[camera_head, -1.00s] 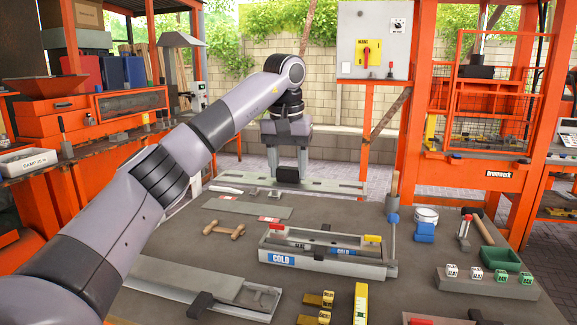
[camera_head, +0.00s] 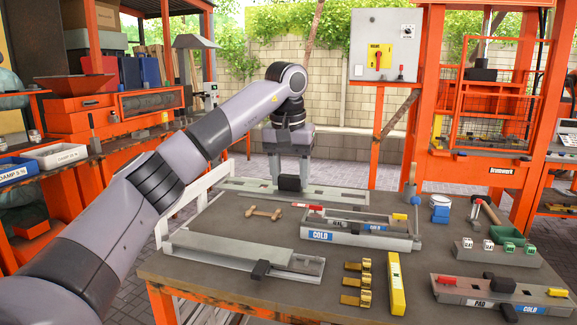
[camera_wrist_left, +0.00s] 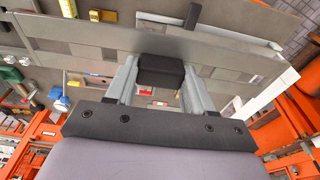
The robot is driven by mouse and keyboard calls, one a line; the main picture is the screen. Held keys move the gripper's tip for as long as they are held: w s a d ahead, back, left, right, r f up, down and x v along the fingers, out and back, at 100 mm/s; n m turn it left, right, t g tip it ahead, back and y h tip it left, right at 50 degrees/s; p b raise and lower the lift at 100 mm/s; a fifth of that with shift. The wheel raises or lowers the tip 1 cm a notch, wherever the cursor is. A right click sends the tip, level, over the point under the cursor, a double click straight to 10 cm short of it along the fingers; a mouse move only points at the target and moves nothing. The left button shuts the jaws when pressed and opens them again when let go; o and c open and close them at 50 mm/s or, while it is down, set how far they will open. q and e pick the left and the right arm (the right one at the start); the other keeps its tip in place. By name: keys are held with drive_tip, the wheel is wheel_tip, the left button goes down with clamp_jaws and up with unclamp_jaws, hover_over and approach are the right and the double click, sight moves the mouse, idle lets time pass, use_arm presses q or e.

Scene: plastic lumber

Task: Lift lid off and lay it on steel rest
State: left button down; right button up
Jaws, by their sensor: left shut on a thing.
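My left gripper (camera_head: 290,184) reaches to the back of the table and is shut on the black handle of a long grey lid (camera_head: 338,196). The lid lies crosswise and looks level. In the left wrist view the black handle (camera_wrist_left: 161,70) sits between the two fingers, with the lid (camera_wrist_left: 228,62) stretching out to both sides. A red mark (camera_wrist_left: 145,91) shows just past the handle. I cannot make out the steel rest apart from the lid, nor tell whether the lid touches anything beneath. My right gripper is not in view.
A long grey mould (camera_head: 215,247) with a black clamp lies front left. A wooden piece (camera_head: 262,212) lies behind it. A COLD mould (camera_head: 365,241) stands in the middle, near a yellow level (camera_head: 397,282) and brass pieces (camera_head: 357,283). Another mould (camera_head: 450,291) is front right.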

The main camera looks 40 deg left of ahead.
sight(296, 193)
use_arm(q)
drive_tip(key=shift+m, duration=0.3)
drive_tip(key=f, duration=0.1)
drive_tip(key=d+f, duration=0.1)
drive_tip(key=f, duration=0.1)
drive_tip(key=d+f, duration=0.1)
drive_tip(key=shift+s+d+f, duration=0.1)
drive_tip(key=shift+s+f, duration=0.05)
drive_tip(key=shift+s, duration=0.05)
drive_tip(key=s+d+f+m, duration=0.1)
drive_tip(key=s+d+f, duration=0.3)
drive_tip(key=d+f, duration=0.3)
drive_tip(key=s+d+f+m, duration=0.2)
drive_tip(key=s+d+f, duration=0.2)
drive_tip(key=f, duration=1)
drive_tip(key=s+d+f+m, duration=0.2)
drive_tip(key=s+d+f, duration=0.3)
drive_tip(key=d+f, duration=0.4)
drive_tip(key=shift+d+f+h, duration=0.4)
drive_tip(key=shift+f, duration=0.55)
